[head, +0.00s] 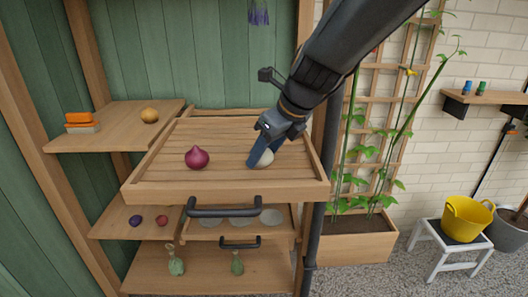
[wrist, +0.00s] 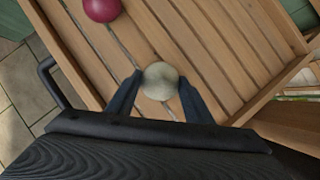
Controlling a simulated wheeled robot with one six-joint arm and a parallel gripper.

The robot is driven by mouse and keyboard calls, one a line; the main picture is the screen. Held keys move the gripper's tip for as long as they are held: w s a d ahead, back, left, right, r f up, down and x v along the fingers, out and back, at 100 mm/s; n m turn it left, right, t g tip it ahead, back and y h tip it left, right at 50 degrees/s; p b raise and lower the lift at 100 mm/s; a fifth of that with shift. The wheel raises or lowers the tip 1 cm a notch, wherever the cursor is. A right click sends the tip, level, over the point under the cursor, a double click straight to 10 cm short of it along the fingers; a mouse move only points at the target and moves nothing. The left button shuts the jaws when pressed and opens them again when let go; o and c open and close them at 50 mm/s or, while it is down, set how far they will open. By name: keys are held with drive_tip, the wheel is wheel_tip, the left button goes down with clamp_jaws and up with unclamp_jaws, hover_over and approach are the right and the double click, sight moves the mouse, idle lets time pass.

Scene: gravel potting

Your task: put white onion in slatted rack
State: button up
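The slatted rack (head: 226,188) is a pulled-out wooden tray with a slatted floor and a dark handle; its slats also fill most of the wrist view (wrist: 220,65). The white onion (head: 267,158) is pale and round, at the right part of the rack, low over or on the slats; I cannot tell which. My gripper (head: 257,158) reaches down from the upper right and partly hides it. In the wrist view, my gripper's dark fingers (wrist: 161,84) are shut on the white onion (wrist: 160,78), one on each side.
A red onion (head: 197,158) lies on the rack to the left, also in the wrist view (wrist: 101,8). A trellis planter (head: 345,245) stands right of the rack.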

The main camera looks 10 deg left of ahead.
drive_tip(key=o, duration=0.4)
drive_tip(key=shift+r, duration=0.1)
drive_tip(key=v, duration=1.2)
